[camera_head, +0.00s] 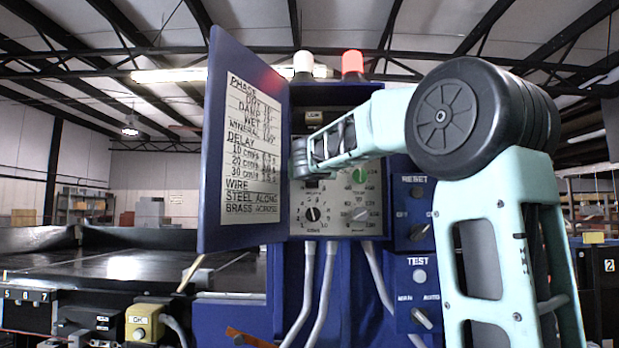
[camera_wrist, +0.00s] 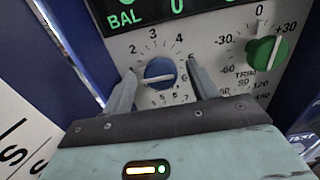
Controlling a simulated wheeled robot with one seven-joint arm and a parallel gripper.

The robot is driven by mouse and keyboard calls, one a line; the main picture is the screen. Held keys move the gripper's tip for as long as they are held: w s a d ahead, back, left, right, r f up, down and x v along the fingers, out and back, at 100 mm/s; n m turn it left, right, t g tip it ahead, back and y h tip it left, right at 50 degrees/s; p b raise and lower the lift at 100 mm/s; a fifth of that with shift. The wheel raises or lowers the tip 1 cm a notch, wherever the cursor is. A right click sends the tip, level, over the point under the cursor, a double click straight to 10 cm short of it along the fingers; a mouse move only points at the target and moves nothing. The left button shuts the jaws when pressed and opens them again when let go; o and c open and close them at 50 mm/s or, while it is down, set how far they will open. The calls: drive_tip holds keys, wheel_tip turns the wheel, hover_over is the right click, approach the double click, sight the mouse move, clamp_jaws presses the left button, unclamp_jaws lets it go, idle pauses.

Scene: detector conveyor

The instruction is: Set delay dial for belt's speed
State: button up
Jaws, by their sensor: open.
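In the wrist view my gripper (camera_wrist: 161,68) is open, with one finger on each side of a blue dial (camera_wrist: 158,76). I cannot tell whether the fingers touch it. The dial's white bar lies nearly level across a numbered scale. In the head view my gripper (camera_head: 299,160) is at the cabinet's upper left and hides this dial. A black dial (camera_head: 312,214) and a grey dial (camera_head: 360,214) sit lower on the panel; their labels are too small to read surely. The open door's card (camera_head: 249,150) lists DELAY rows for 10, 20 and 30 cm/s; their values are blurred.
A green dial (camera_wrist: 266,49) is right of my gripper, below a dark display (camera_wrist: 170,12) reading BAL. The blue door (camera_head: 215,140) stands open at left. RESET (camera_head: 417,193) and TEST (camera_head: 419,276) controls are at right. A belt (camera_head: 110,265) lies left.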

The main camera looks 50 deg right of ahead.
drive_tip(key=c, duration=1)
drive_tip(key=shift+b, duration=0.35)
